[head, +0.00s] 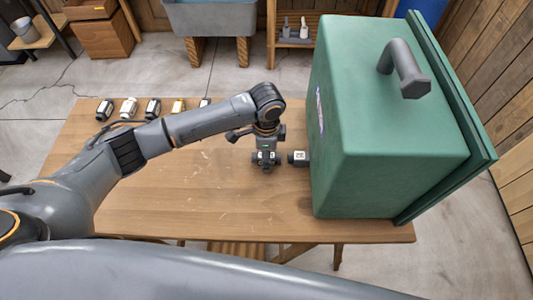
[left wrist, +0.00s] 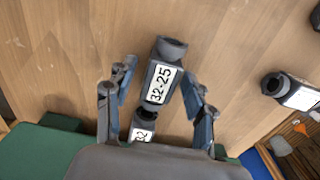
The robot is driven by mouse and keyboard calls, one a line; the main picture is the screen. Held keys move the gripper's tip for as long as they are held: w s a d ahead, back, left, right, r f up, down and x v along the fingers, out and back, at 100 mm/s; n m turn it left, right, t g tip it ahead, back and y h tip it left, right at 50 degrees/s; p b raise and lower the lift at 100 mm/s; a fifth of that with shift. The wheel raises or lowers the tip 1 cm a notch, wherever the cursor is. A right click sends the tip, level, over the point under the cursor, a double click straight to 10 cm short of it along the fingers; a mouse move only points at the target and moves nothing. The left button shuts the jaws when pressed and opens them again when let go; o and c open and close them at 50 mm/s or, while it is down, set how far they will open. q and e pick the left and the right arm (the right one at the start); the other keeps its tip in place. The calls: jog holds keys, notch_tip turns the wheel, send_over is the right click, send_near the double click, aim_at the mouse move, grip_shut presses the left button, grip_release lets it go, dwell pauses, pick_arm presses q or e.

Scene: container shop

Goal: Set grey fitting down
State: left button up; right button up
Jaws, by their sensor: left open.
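A dark grey fitting (left wrist: 160,82) with a white label reading "32-25" is on the wooden table (head: 190,190). In the left wrist view it sits between the spread fingers of my left gripper (left wrist: 155,78), with a gap to each finger. In the head view my left gripper (head: 266,160) points down over the table's middle and largely hides that fitting. A second grey fitting (head: 298,158) lies just right of it, beside the green case; in the left wrist view it is partly hidden (left wrist: 143,128). My right gripper is not in view.
A large green case (head: 385,150) with a grey handle stands at the table's right end. Several labelled fittings (head: 127,108) stand in a row along the back left edge. The table's left and front middle are clear. A grey sink (head: 212,18) stands behind.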

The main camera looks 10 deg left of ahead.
pick_arm(q)
notch_tip(320, 180, up, 12)
jog(key=b, duration=0.1)
jog(key=shift+r, duration=0.2)
jog(key=shift+f, duration=0.1)
dwell(0.6)
